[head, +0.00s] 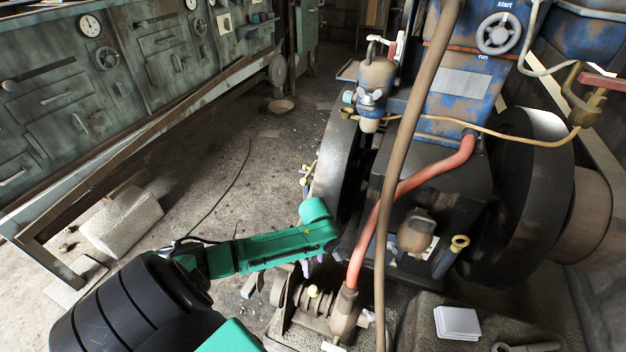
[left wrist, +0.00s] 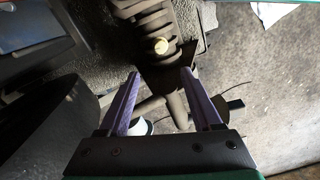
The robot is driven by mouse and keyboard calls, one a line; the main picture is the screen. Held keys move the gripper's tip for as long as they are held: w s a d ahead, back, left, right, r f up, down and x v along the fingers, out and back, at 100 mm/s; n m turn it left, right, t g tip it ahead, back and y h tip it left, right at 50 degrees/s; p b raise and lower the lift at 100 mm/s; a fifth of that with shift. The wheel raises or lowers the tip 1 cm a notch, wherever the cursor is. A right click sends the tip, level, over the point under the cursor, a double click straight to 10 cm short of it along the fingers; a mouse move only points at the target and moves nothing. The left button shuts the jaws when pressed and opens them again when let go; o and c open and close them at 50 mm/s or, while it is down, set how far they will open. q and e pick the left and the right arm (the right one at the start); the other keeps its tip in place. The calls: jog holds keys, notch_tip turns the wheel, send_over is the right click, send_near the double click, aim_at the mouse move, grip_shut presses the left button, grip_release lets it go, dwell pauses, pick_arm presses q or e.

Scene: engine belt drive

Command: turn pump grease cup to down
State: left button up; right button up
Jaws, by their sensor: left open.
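The pump (head: 338,312) is a worn, ribbed grey-brown casting low at the engine's foot, in the lower middle of the head view. A small pale yellow round cap, which looks like the grease cup (head: 312,291), sits on top of its ribs. In the left wrist view the cap (left wrist: 161,46) shows beyond the fingertips, roughly centred between them. My left gripper (head: 308,268) reaches down just above and behind the pump. In the left wrist view its purple fingers (left wrist: 160,73) are spread apart, with nothing held. The cap's turn position cannot be told. My right gripper is not in view.
A red hose (head: 408,187) and a brown pipe (head: 393,160) rise just right of the pump. The dark flywheel (head: 340,175) stands behind my gripper. A stone plinth (head: 420,325) with a white block (head: 457,322) lies right. Open floor (head: 240,185) lies left.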

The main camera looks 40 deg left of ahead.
pick_arm(q)
jog(key=b, duration=0.3)
send_over(313, 288)
notch_tip(313, 288, down, 7)
jog(key=shift+w+r, duration=0.1)
notch_tip(313, 288, down, 7)
jog(key=b, duration=0.2)
jog(key=shift+b, duration=0.35)
jog(key=shift+f, duration=0.35)
jog(key=shift+r, duration=0.1)
grip_shut()
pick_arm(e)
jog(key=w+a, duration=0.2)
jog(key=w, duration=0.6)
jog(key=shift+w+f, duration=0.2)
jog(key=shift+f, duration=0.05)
